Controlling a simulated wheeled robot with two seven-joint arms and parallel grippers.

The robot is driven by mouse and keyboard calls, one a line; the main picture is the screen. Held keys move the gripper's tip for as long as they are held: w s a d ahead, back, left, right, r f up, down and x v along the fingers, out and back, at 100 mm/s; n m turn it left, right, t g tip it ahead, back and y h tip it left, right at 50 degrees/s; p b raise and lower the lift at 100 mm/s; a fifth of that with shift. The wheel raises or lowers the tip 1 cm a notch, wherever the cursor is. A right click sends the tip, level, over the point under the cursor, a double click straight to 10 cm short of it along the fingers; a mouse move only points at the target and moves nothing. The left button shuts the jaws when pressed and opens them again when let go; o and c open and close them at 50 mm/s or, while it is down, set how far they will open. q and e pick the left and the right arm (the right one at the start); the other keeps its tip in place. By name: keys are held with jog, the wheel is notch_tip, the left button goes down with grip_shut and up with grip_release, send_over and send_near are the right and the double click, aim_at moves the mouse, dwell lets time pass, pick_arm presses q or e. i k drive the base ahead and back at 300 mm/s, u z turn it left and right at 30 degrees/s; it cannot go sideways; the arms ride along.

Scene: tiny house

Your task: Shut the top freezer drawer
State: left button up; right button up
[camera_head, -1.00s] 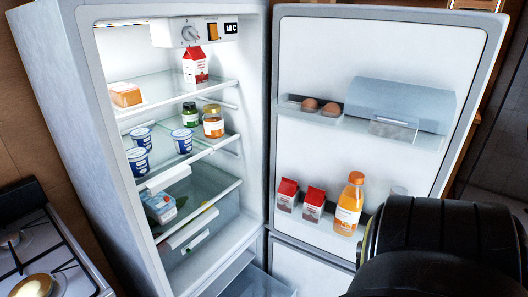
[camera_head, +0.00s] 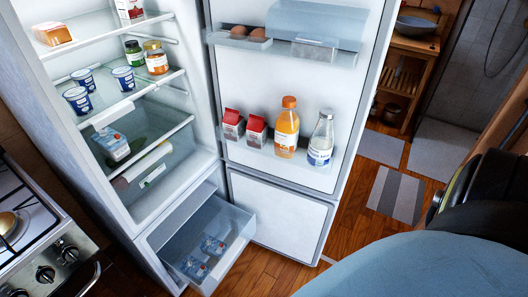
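The top freezer drawer (camera_head: 240,226) is pulled out below the fridge compartment, in the lower middle of the head view. It is a clear-sided drawer with blue-and-white packages (camera_head: 213,246) lying inside. The freezer door (camera_head: 278,212) stands open to its right, below the open fridge door (camera_head: 290,90). Neither gripper is in view. A dark, rounded part of my own arm shows at the right edge, well apart from the drawer.
The fridge shelves hold yogurt cups (camera_head: 123,78), jars and packages. The fridge door racks hold cartons, an orange bottle (camera_head: 287,128) and a milk bottle (camera_head: 321,140). A stove (camera_head: 35,235) stands at left.

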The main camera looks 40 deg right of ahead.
aim_at(219, 273)
jog(key=z, duration=0.9)
jog(key=k, duration=1.1)
jog(key=z, duration=0.95)
jog(key=i, duration=0.75)
jog(key=u, duration=0.5)
jog(key=i, duration=0.7)
jog(key=u, duration=0.7)
